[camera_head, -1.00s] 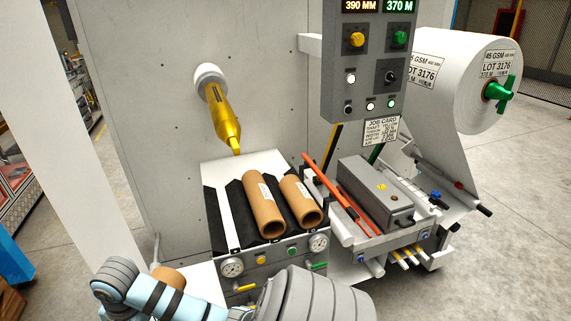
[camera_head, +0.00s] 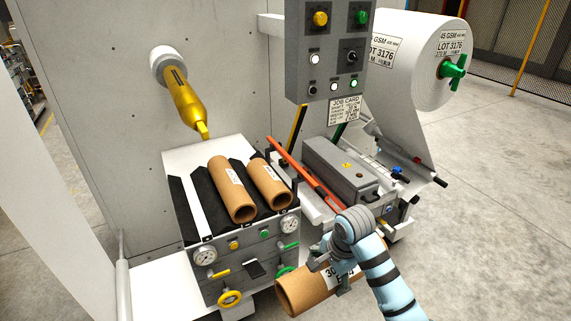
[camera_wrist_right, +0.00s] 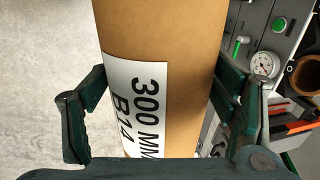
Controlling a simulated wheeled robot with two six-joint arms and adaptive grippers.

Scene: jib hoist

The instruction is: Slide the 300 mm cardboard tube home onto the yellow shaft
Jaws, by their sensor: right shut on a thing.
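The yellow shaft (camera_head: 184,103) sticks out from a white collar on the grey machine wall at upper left in the head view, and it is bare. The cardboard tube labelled 300 mm (camera_head: 300,291) is at the bottom of the head view, in front of the machine and well apart from the shaft. My right gripper (camera_head: 338,277) is shut on this tube. The right wrist view shows its dark fingers (camera_wrist_right: 160,92) on either side of the tube (camera_wrist_right: 185,75), with the white 300 MM label between them. My left gripper is not in view.
Two other cardboard tubes (camera_head: 231,190) (camera_head: 268,183) lie on a black-lined rack below the shaft. A grey box (camera_head: 340,167) and an orange bar (camera_head: 292,166) are to its right. A control panel (camera_head: 330,50) hangs above. A white roll (camera_head: 420,60) is at upper right.

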